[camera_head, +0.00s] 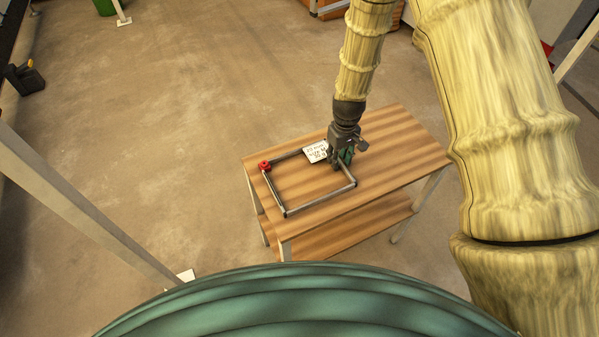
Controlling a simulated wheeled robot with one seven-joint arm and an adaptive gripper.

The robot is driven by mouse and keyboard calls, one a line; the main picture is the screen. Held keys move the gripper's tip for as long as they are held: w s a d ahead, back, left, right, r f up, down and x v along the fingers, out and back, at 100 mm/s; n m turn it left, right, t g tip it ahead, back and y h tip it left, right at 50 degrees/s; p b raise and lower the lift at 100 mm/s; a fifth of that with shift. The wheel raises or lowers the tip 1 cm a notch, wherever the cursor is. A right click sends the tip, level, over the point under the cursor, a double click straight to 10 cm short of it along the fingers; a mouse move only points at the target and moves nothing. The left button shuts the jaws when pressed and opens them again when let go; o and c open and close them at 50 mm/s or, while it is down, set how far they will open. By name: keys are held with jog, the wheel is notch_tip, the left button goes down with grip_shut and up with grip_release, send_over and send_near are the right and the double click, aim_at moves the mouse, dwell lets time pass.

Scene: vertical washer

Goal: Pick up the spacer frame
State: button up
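The spacer frame (286,211) is a thin grey rectangular frame lying on the wooden table (392,160). A red piece (264,165) sits at its left corner, and a white printed label (316,152) is at its far side. My gripper (338,162) points down at the frame's far right corner, beside the label. The gripper hides that corner. The fingers are small and dark here, so I cannot tell whether they are open or closed on the frame.
The table has a lower shelf (325,236) and thin light legs. Its right part is bare. A slanted grey post (85,205) stands at the left. A dark canister (24,78) is on the floor at the far left. The floor around the table is mostly clear.

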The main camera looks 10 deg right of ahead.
grip_shut()
jog(key=shift+r, duration=0.15)
